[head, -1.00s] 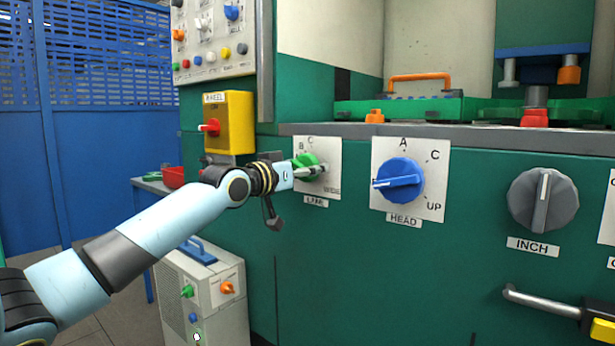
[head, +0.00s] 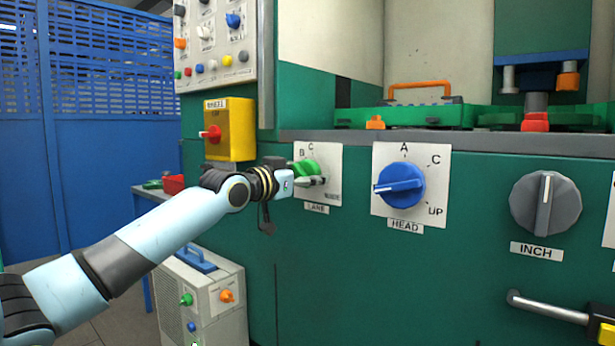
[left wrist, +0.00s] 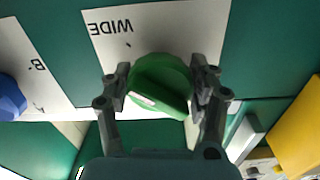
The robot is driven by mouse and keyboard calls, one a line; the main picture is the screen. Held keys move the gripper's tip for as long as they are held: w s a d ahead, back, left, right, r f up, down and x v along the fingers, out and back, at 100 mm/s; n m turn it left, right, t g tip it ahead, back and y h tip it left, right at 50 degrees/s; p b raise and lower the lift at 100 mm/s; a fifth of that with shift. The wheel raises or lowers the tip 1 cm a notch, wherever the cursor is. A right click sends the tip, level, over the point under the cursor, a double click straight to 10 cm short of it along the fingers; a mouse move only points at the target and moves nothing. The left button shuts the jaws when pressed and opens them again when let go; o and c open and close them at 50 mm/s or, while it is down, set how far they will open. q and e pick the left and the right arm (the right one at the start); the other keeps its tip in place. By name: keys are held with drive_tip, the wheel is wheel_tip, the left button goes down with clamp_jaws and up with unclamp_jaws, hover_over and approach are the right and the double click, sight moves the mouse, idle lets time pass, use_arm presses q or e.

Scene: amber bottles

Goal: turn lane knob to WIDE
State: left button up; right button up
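The green lane knob (head: 308,168) sits on a white plate (head: 331,164) marked B, C and WIDE, with a LANE label below. My left gripper (head: 307,176) reaches it from the left and covers part of it. In the left wrist view the green knob (left wrist: 160,83) lies between the two fingers of my left gripper (left wrist: 162,88), which appear to touch its sides with no clear gap. The word WIDE (left wrist: 109,27) shows upside down, up and left of the knob. A pale mark on the knob is on its lower left side. My right gripper is not in view.
The blue HEAD knob (head: 401,185) is to the right of the lane plate, and the grey INCH knob (head: 545,203) is farther right. A yellow box (head: 232,129) with a red knob is to the left. A metal handle (head: 545,307) sticks out at lower right.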

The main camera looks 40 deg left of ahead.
use_arm(q)
drive_tip(key=o, duration=0.4)
drive_tip(key=shift+f, duration=0.1)
drive_tip(key=shift+o, duration=0.2)
drive_tip(key=s, duration=0.7)
drive_tip(key=shift+s+a, duration=0.3)
